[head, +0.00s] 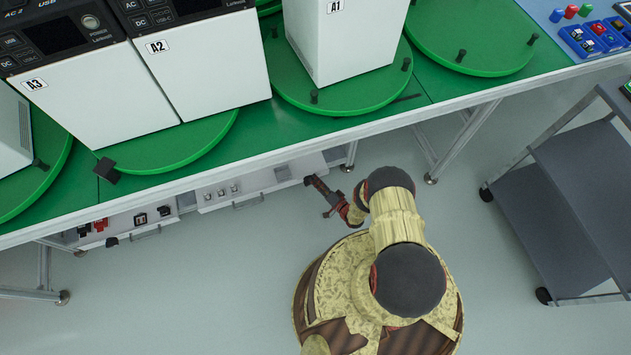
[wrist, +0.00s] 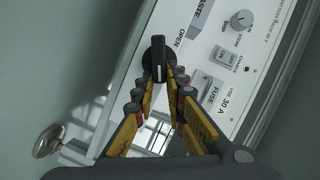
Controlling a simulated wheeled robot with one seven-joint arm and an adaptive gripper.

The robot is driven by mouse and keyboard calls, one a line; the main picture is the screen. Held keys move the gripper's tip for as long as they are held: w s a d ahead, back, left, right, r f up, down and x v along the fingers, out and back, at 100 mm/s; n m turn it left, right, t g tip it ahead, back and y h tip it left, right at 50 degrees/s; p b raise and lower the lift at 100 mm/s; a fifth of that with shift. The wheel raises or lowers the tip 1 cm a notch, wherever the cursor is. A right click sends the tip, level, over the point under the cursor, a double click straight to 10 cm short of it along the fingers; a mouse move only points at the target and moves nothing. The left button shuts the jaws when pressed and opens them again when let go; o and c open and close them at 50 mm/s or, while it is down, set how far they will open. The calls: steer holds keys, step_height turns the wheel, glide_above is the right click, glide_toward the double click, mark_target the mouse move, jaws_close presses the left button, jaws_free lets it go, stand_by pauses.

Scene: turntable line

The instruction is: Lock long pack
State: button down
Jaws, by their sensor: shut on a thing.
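My gripper (wrist: 159,85) is shut on a black handle (wrist: 155,50) in the wrist view. The handle stands on a white panel beside the printed word OPEN. In the head view, my gripper (head: 313,183) reaches to the front of the white panel (head: 263,181) under the table edge, and its fingertips are too small to make out there. White power packs labelled A1 (head: 345,35), A2 (head: 205,68) and A3 (head: 85,95) stand on green turntables. I cannot tell which one is the long pack.
The panel also carries a round dial (wrist: 241,20), a rocker switch (wrist: 228,57) and a fuse label. A metal foot (wrist: 48,141) is at the left. A dark shelf cart (head: 580,190) stands at the right. Floor in front of the table is free around my base.

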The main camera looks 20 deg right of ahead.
steer(key=shift+d+f+m, duration=0.1)
steer(key=shift+f+m, duration=0.05)
steer(key=shift+m, duration=0.25)
steer(key=c, duration=1.8)
jaws_free()
steer(key=shift+v, duration=3.75)
